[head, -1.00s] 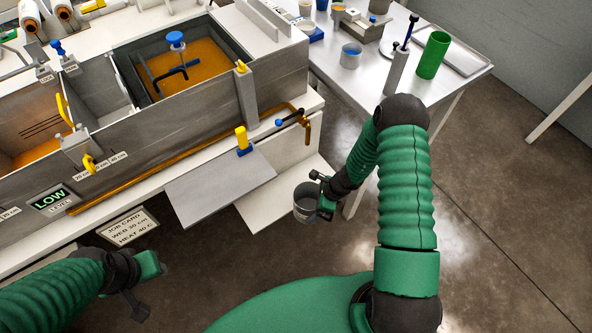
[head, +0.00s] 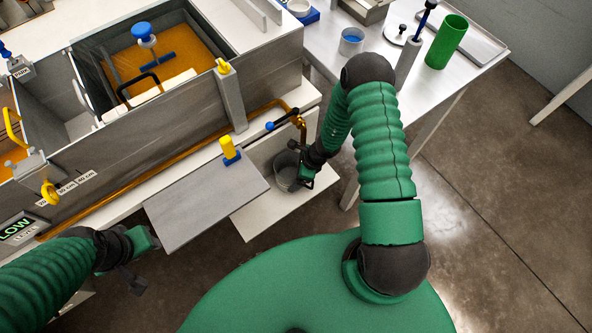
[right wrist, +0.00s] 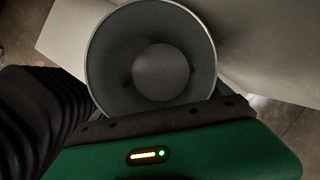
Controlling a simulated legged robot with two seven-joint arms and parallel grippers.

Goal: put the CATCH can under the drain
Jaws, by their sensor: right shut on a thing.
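The CATCH can, a grey open-topped can (head: 284,178), is held over the low white shelf (head: 262,217) at the tank's right end. My right gripper (head: 303,175) is shut on the can's right side. In the right wrist view the can (right wrist: 160,30) is upright and looks empty inside. The drain is a brass pipe (head: 302,127) with a blue-knobbed black lever (head: 282,121). Its down-turned end is just above and right of the can in the head view, partly behind my gripper. I cannot tell whether the can touches the shelf. My left gripper (head: 142,262) is away at lower left; its jaws are unclear.
A grey plate (head: 205,200) with a yellow-and-blue clamp (head: 230,150) juts out left of the can. The resin tank wall (head: 160,140) stands behind. A white table (head: 455,75) with a green cup (head: 447,42) is at the right.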

